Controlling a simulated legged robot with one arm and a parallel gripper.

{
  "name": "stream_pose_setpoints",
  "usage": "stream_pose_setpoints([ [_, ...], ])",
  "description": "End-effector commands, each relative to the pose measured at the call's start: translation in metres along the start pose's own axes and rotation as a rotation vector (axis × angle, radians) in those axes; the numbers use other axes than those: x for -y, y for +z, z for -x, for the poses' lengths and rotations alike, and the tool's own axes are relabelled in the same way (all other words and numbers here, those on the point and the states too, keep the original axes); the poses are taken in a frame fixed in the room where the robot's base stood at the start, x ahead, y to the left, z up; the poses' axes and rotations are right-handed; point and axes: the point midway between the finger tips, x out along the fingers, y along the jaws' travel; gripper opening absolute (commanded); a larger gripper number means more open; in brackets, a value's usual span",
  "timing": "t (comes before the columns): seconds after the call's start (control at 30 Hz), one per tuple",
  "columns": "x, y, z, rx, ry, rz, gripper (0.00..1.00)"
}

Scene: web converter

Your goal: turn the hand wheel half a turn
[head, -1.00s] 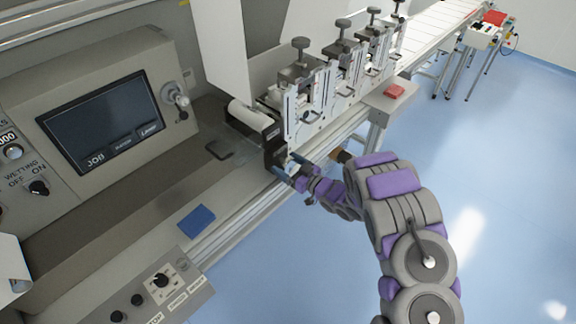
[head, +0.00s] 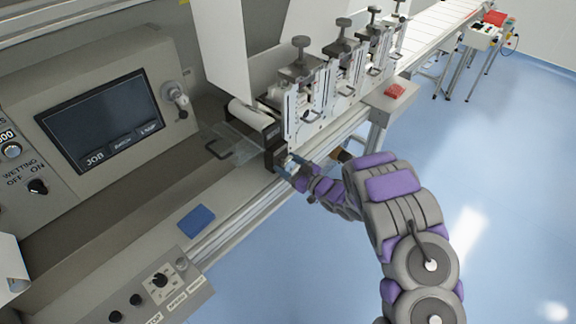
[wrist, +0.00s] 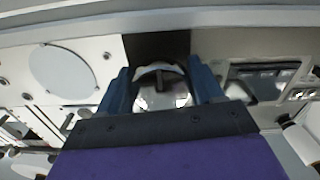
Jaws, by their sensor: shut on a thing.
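My gripper (head: 287,167) reaches the near end of the first unit of the machine, at the front rail. In the wrist view, the two blue fingers of my gripper (wrist: 162,88) stand on either side of a round, pale, shiny hand wheel (wrist: 178,99) with a dark part across its middle. The fingers are shut on it. In the head view the wheel is hidden by my gripper and a black block (head: 273,145), and I cannot tell its turn angle there.
A clear panel with a dark handle (head: 218,147) lies left of the black block. Several units with top knobs (head: 301,42) run toward the back right. A screen (head: 100,118) is at the left. A blue pad (head: 197,221) lies on the front ledge.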

Motion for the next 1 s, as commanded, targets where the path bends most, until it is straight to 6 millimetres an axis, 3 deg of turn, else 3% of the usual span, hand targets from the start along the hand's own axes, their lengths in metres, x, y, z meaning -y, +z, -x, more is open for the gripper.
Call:
stream_pose_setpoints([
  [0.03,0.000,0.001,0.000,0.002,0.000,-0.001,0.35],
  [0.07,0.000,0.001,0.000,0.002,0.000,-0.001,0.69],
  [0.27,0.000,0.000,0.000,0.001,0.000,-0.001,0.88],
  [0.53,0.000,0.000,0.001,0.001,0.000,-0.001,0.88],
  [0.67,-0.001,0.000,0.012,0.002,0.001,-0.003,0.88],
  [1.0,-0.002,0.001,0.082,0.007,0.005,-0.003,0.88],
])
